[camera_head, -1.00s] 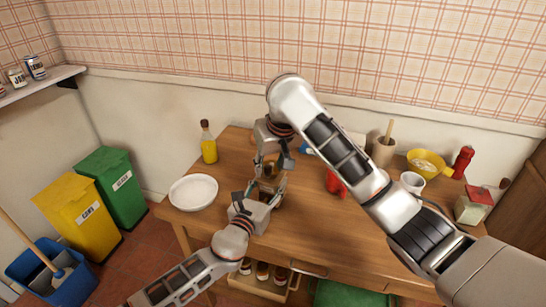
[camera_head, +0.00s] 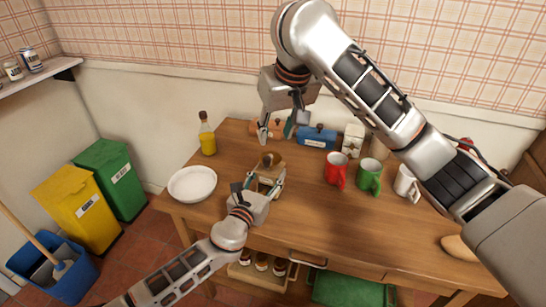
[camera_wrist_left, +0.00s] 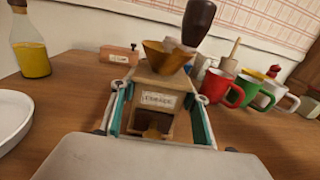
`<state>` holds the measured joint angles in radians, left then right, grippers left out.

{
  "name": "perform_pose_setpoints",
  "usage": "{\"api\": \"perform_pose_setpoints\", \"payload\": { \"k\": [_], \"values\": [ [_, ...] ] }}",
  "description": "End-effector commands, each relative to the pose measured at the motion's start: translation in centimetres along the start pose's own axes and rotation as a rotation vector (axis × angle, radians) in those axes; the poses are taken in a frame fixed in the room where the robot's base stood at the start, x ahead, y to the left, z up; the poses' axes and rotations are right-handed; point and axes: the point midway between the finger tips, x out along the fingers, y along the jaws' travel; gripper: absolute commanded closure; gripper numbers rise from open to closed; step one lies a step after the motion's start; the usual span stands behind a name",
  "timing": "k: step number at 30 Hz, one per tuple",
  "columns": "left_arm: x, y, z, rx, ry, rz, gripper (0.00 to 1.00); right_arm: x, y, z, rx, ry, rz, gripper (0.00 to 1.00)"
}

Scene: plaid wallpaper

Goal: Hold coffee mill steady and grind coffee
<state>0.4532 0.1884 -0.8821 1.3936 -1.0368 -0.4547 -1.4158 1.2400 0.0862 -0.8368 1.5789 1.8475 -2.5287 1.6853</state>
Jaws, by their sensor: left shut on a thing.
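The wooden coffee mill (camera_head: 270,169) stands upright on the table. In the left wrist view the mill (camera_wrist_left: 157,100) shows its label, a brass-coloured hopper, a dark opening low in front and a dark brown crank knob (camera_wrist_left: 199,22). My left gripper (camera_head: 266,186) is shut on the mill's body, with one finger along each side; its fingers also show in the left wrist view (camera_wrist_left: 160,118). My right gripper (camera_head: 276,131) is above and behind the mill, fingers apart, empty and clear of the knob.
The table (camera_head: 310,225) has red (camera_head: 335,172), green (camera_head: 369,178) and white (camera_head: 404,183) mugs on the right. An oil bottle (camera_head: 207,140) and a white plate (camera_head: 192,184) are at left. A blue box (camera_head: 316,138) stands behind. The table front is mostly clear.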

Motion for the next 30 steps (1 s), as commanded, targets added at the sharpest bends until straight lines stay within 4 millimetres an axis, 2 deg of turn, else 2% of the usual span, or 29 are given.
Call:
{"api": "perform_pose_setpoints", "payload": {
  "k": [7, 8, 10, 23, 26, 30],
  "values": [
    [0.1, 0.0, 0.2, 0.000, -0.003, 0.000, 0.89, 0.0, 0.0, 0.0, 0.000, 0.000, 0.000, 0.66],
    [0.1, 0.0, 0.2, 0.000, -0.003, 0.000, 0.52, 0.0, 0.0, 0.0, 0.000, 0.001, 0.000, 0.66],
    [0.1, 0.0, 0.2, 0.000, -0.003, 0.000, 0.35, 0.0, 0.0, 0.0, 0.000, 0.000, 0.000, 0.66],
    [-0.5, 0.0, 0.0, 0.000, -0.001, 0.000, 0.35, 0.0, 0.0, 0.0, 0.000, 0.001, -0.001, 0.66],
    [-1.5, 0.0, -0.1, -0.002, 0.000, 0.000, 0.35, 0.0, 0.0, 0.0, 0.000, 0.001, -0.001, 0.66],
    [-4.0, 0.0, -0.1, -0.001, 0.001, -0.001, 0.35, 0.0, 0.0, 0.0, 0.000, 0.001, -0.001, 0.66]
  ]
}}
